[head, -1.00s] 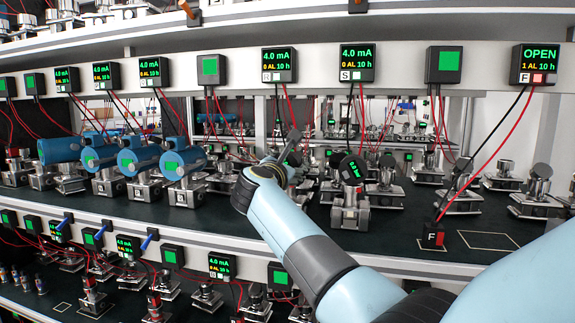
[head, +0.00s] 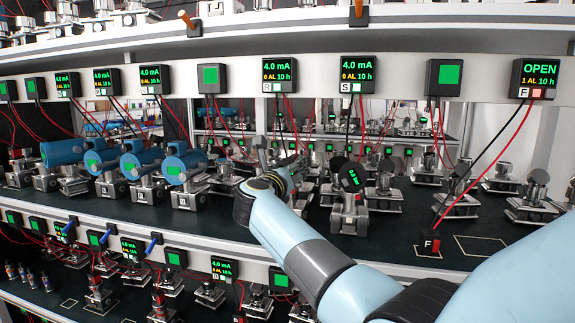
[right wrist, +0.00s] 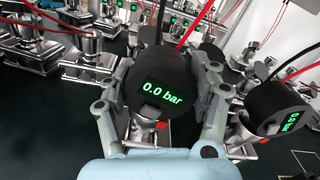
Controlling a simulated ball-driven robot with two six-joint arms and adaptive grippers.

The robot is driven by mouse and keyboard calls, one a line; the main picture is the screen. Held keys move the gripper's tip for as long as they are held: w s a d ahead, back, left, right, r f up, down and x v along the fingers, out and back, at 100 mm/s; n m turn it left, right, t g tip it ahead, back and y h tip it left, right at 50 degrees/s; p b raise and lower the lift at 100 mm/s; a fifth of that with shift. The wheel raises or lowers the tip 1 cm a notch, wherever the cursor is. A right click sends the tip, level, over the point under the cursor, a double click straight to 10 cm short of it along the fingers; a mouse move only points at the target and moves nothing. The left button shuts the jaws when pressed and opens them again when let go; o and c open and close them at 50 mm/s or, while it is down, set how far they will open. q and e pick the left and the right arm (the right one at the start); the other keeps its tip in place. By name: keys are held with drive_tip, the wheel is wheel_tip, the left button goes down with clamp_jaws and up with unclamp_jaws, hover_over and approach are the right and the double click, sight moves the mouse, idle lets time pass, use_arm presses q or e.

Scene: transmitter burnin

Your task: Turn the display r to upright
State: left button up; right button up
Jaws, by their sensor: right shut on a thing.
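A round black display (right wrist: 160,88) with green "0.0 bar" fills the middle of the right wrist view; I take it as display r. Its text slopes down slightly to the right in that view, which may itself be rolled, so its true tilt is unclear. My right gripper (right wrist: 165,105) is shut on it, one finger on each side. In the head view my right gripper (head: 277,158) is below the panel marked R (head: 278,75), and my wrist largely hides the held display. My left gripper is not in view.
A second black display (head: 350,178), tilted, stands close on the right; it also shows in the right wrist view (right wrist: 281,108). Blue transmitters (head: 183,168) stand to the left. Red and black cables hang from the panels, some close behind the held display.

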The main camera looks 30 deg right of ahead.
drive_tip(key=shift+r+n+p, duration=0.1)
drive_tip(key=shift+n+p, duration=0.55)
drive_tip(key=shift+n, duration=0.65)
drive_tip(key=o, duration=1.1)
drive_tip(key=shift+w, duration=0.1)
drive_tip(key=shift+o, duration=0.2)
drive_tip(key=shift+a, duration=0.15)
drive_tip(key=v, duration=0.7)
drive_tip(key=shift+n, duration=0.3)
